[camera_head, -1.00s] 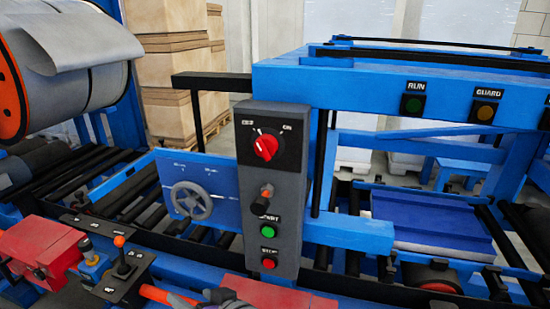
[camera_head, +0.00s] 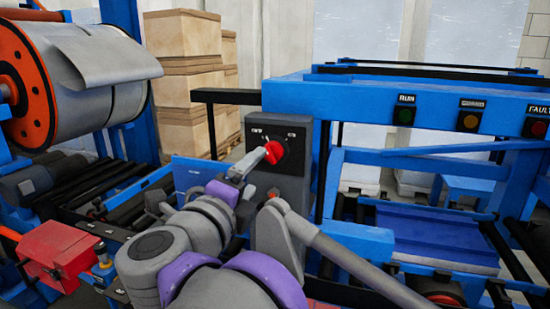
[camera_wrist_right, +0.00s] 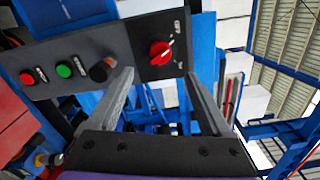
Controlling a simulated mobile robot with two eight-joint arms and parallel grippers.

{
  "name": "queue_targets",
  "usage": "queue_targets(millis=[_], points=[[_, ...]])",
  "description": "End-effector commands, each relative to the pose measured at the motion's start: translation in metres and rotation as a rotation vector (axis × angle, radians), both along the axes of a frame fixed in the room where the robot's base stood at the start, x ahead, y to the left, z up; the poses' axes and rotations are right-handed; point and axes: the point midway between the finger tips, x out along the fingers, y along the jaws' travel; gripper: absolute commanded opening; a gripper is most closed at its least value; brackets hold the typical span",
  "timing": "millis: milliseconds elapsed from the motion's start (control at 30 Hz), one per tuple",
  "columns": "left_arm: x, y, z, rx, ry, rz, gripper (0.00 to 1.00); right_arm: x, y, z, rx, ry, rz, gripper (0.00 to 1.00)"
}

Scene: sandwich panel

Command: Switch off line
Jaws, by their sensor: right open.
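The grey control box (camera_head: 291,186) stands in the middle of the head view. A red rotary knob (camera_head: 277,151) sits on its black upper plate, and it also shows in the right wrist view (camera_wrist_right: 160,52) with a white pointer mark. My right gripper (camera_head: 262,157) is in front of the box, close to the knob. In the right wrist view its two fingers (camera_wrist_right: 160,78) are spread, and the knob appears between and just beyond the tips. I cannot tell whether they touch it. My right arm hides the box's lower controls in the head view. My left gripper is not seen.
The right wrist view shows a black-and-orange knob (camera_wrist_right: 102,70), a green button (camera_wrist_right: 64,69) and a red button (camera_wrist_right: 27,77) on the box. A blue frame beam (camera_head: 390,100) with lamps runs to the right. A metal roll (camera_head: 80,80) stands left.

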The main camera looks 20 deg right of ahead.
Motion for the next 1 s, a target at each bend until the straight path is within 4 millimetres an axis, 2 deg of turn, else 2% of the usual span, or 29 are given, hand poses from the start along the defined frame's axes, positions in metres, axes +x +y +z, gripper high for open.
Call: queue_targets(millis=[300, 500, 900, 1000], points=[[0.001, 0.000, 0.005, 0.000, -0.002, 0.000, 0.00, 0.050, -0.036, 0.001, -0.004, -0.002, -0.005, 0.83], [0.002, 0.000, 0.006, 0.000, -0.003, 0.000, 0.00, 0.071, -0.050, 0.001, -0.004, -0.002, -0.002, 0.83], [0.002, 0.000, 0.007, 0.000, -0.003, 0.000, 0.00, 0.078, -0.053, 0.001, -0.004, -0.002, 0.001, 0.83], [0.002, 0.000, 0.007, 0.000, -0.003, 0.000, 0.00, 0.077, -0.053, 0.001, -0.003, -0.001, 0.001, 0.65]])
